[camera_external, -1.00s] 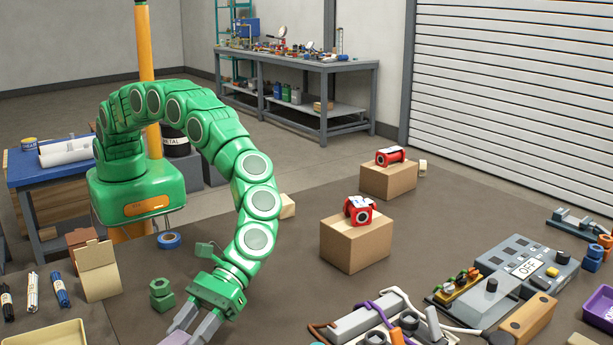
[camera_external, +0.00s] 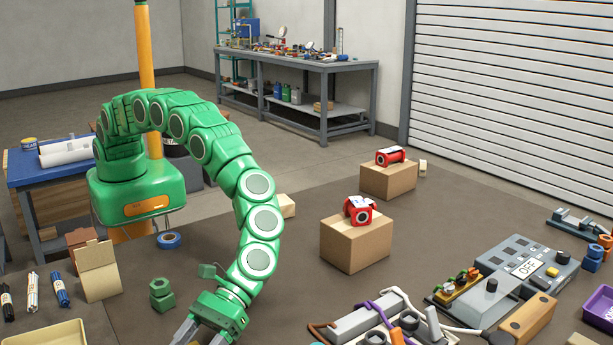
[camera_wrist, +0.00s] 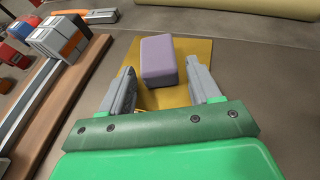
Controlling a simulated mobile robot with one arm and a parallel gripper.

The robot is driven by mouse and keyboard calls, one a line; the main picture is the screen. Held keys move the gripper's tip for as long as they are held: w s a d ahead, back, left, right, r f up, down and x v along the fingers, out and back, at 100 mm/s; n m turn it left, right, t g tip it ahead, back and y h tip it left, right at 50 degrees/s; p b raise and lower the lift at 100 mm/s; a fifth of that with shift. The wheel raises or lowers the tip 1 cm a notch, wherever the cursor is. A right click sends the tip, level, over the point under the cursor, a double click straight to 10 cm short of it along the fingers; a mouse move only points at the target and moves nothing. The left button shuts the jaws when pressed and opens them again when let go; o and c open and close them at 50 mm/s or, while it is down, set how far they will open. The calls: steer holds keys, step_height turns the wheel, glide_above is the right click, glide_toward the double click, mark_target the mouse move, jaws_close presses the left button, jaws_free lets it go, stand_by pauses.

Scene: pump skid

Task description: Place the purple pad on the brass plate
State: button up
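The purple pad (camera_wrist: 160,60) lies on the brass plate (camera_wrist: 202,48) in the wrist view. Pad and plate are not clearly visible there.
In the wrist view, a brown board (camera_wrist: 60,90) with a metal rail and blocks lies left of the plate. A tan roll-like edge (camera_wrist: 230,8) is at the top. In the external view, green nuts (camera_external: 161,295) stand left of my gripper and a cardboard box (camera_external: 356,242) stands to the right.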

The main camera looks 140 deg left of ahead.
stand_by(0.3)
steer(key=shift+a+r, duration=0.15)
steer(key=shift+r, duration=0.05)
steer(key=v, duration=1.1)
steer(key=shift+s+a+r, duration=0.1)
steer(key=shift+s+a, duration=0.15)
steer(key=shift+a, duration=0.05)
